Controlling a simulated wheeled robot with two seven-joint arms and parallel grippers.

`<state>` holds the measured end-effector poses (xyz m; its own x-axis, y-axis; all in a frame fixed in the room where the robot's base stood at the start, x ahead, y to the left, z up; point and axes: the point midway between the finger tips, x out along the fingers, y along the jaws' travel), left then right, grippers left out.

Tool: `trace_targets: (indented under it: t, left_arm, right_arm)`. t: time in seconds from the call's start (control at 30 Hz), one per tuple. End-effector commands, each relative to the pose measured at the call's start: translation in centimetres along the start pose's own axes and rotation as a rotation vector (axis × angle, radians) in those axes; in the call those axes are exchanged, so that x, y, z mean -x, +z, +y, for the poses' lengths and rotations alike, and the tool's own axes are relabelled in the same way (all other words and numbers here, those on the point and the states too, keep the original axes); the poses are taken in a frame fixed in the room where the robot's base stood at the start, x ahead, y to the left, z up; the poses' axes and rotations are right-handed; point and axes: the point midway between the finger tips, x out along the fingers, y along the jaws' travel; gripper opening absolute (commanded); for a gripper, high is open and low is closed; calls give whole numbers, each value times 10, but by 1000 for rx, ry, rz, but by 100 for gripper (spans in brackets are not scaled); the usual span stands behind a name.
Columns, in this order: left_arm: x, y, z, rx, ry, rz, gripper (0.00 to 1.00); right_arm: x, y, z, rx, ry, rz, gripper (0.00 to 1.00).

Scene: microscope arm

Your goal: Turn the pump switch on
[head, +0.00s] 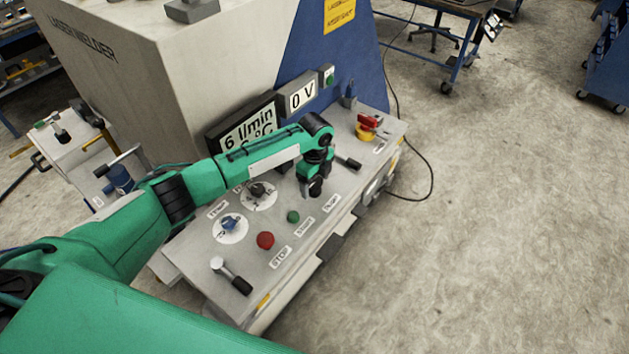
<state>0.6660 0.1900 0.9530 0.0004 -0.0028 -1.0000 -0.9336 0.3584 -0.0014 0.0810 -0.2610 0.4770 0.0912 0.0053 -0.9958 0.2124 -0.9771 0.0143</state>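A grey control panel (205,268) on the laser welder carries the switches. My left arm reaches across it from the left. My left gripper (314,188) points down over the panel's right half, close to its surface, near a small printed label (331,203). Its dark fingertips are small, and I cannot tell whether they are open or touching anything. A black-handled lever (348,161) shows just right of the gripper. A blue knob (230,223) and a dark knob (258,190) sit on white dials to its left. The labels are too small to tell which control is the pump switch.
A green button (293,217) and a red button (265,240) lie left of the gripper. Another lever (236,279) is at the panel's near end. A red and yellow switch (366,127) is at the far end. Displays (300,95) stand behind. The floor to the right is clear.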

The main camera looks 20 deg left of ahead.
Motion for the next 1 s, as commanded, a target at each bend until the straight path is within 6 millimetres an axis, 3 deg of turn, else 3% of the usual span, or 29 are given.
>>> trace_targets:
  t: [0.27, 0.43, 0.8, 1.0]
  left_arm:
    - [0, 1, 0, 2, 1, -2, 76]
    - [12, 1, -1, 2, -1, -2, 76]
    - [92, 1, -1, 1, -4, -2, 76]
    - [124, 0, -1, 2, -1, -2, 76]
  right_arm:
    - [0, 0, 0, 0, 0, 0, 59]
    - [-6, 1, 0, 0, 0, 0, 59]
    - [-31, 3, 2, 1, 2, -1, 59]
    - [-39, 4, 2, 1, 3, -1, 59]
